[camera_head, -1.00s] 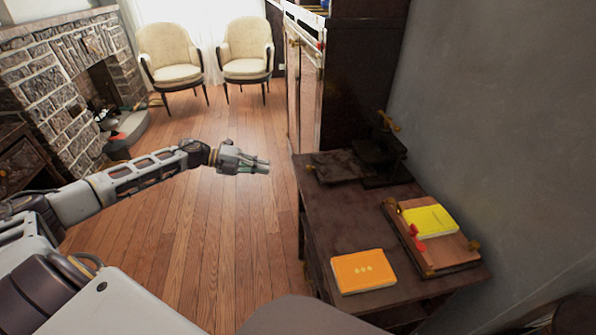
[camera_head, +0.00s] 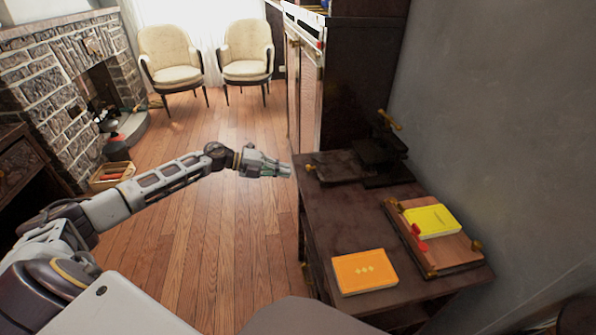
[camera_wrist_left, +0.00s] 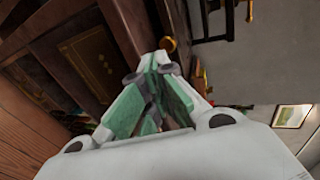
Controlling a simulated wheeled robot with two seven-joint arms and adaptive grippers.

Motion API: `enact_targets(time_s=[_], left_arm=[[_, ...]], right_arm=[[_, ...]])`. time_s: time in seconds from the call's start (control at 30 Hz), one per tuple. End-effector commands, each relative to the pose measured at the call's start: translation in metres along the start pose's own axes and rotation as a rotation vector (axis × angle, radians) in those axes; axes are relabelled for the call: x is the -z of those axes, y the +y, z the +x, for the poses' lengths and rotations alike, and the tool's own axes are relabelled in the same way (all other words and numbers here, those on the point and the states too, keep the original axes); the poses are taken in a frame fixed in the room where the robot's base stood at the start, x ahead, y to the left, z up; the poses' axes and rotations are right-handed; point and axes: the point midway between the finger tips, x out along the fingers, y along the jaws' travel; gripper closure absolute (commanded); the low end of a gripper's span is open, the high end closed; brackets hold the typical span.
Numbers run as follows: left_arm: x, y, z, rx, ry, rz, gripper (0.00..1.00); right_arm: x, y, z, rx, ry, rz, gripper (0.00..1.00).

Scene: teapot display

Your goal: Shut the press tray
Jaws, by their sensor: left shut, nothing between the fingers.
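The dark press (camera_head: 385,158) stands at the back right of the dark wooden table, with a brass handle on top. Its flat tray (camera_head: 338,166) sticks out to the left, towards the table's left edge. A small brass knob (camera_head: 309,168) is at the tray's left end, and a brass knob (camera_wrist_left: 168,44) also shows just beyond the fingers in the left wrist view. My left gripper (camera_head: 288,170) is shut and empty, just left of the tray's knob. I cannot tell whether it touches the knob. My right gripper is not in view.
An orange book (camera_head: 364,272) lies at the table's front. A yellow book (camera_head: 431,221) lies on a brown wooden board (camera_head: 460,250) at the right. A tall cabinet (camera_head: 350,80) stands behind the table, and a grey wall (camera_head: 500,120) closes the right side. The floor to the left is open.

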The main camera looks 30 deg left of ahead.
Motion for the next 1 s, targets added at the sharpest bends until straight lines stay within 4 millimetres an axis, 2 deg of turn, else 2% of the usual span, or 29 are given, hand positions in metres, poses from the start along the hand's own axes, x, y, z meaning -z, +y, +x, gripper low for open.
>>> enact_targets(time_s=[0.5,1.0], left_arm=[[0.0,-0.009,0.043,0.001,0.001,0.0,1.0],[0.0,-0.012,0.05,-0.001,0.001,-0.001,1.0]], right_arm=[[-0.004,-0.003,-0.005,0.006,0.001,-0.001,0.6],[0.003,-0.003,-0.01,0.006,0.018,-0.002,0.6]])
